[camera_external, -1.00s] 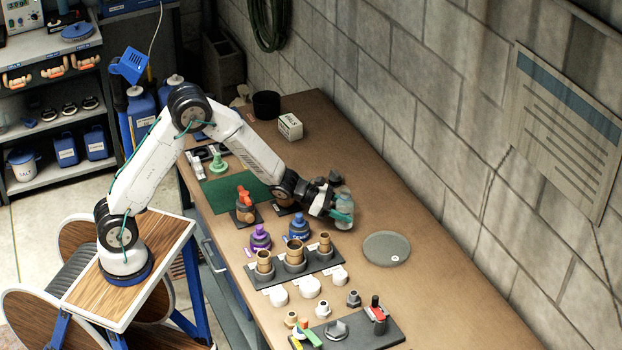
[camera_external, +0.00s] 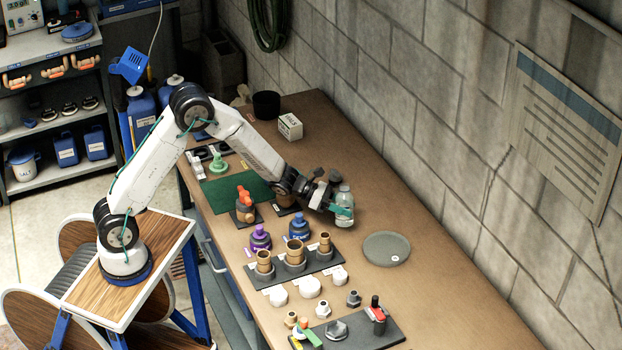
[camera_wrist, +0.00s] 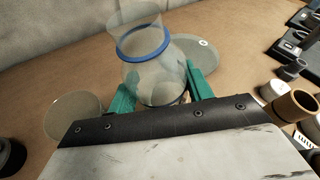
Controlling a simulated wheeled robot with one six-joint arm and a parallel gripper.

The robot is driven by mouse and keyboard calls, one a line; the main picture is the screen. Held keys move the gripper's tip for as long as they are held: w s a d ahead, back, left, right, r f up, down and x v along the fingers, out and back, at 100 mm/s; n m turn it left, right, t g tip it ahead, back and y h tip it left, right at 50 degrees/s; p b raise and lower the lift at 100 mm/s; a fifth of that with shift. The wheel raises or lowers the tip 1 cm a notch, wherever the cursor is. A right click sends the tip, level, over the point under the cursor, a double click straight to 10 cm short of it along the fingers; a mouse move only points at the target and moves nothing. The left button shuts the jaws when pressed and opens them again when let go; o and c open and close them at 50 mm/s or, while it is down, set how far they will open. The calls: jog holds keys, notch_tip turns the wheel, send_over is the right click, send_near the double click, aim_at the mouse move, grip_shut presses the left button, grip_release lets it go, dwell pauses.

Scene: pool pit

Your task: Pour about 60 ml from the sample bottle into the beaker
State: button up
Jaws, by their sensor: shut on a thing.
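My gripper (camera_external: 340,211) is shut on a clear bottle (camera_external: 344,200), which I take as the sample bottle. In the wrist view the bottle (camera_wrist: 160,72) stands between the green fingers (camera_wrist: 163,92), with a blue ring around its neck. It looks close to upright in the external view. I cannot tell whether its base touches the bench, nor how much liquid it holds. A round, see-through thing (camera_wrist: 72,116) lies left of the bottle in the wrist view. It may be the beaker, but I cannot tell; my arm may hide it in the external view.
A round grey disc (camera_external: 387,249) with a white spot lies to the right of the bottle. A dark rack with brass cups (camera_external: 295,258), purple and blue bottles (camera_external: 299,227) and small fittings occupy the near bench. The block wall (camera_external: 440,120) bounds the bench; bare wood lies before it.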

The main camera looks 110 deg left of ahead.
aim_at(345, 187)
jog(key=r+n, duration=0.1)
jog(key=a+r+n+t, duration=0.1)
jog(key=r+n+h, duration=0.1)
jog(key=shift+s+a+r+t, duration=0.25)
jog(key=shift+s+t, duration=0.1)
jog(key=shift+t, duration=0.05)
jog(key=shift+w+d+f+n+t+h, duration=0.15)
jog(key=shift+n+t+h, duration=0.15)
jog(key=shift+n, duration=0.4)
jog(key=shift+d+r+n+t, duration=0.25)
jog(key=shift+r+n+t, duration=0.15)
jog(key=shift+r+n, duration=0.25)
notch_tip(345, 187, up, 2)
jog(key=shift+w+d+r+n+t, duration=0.15)
jog(key=shift+n+t, duration=0.25)
jog(key=shift+n, duration=0.45)
jog(key=shift+d+r+n+t, duration=0.1)
jog(key=shift+r+n+t, duration=0.35)
jog(key=shift+n, duration=0.35)
jog(key=shift+a+r+n, duration=0.2)
jog(key=shift+r+n, duration=0.2)
jog(key=shift+n, duration=0.1)
jog(key=shift+s+a+r+n+t, duration=0.2)
jog(key=shift+r+n+t, duration=0.15)
jog(key=shift+n, duration=0.15)
jog(key=shift+r+n+y, duration=0.3)
jog(key=shift+n+y, duration=0.2)
jog(key=shift+n, duration=0.1)
jog(key=shift+d+t, duration=0.2)
jog(key=shift+t, duration=0.1)
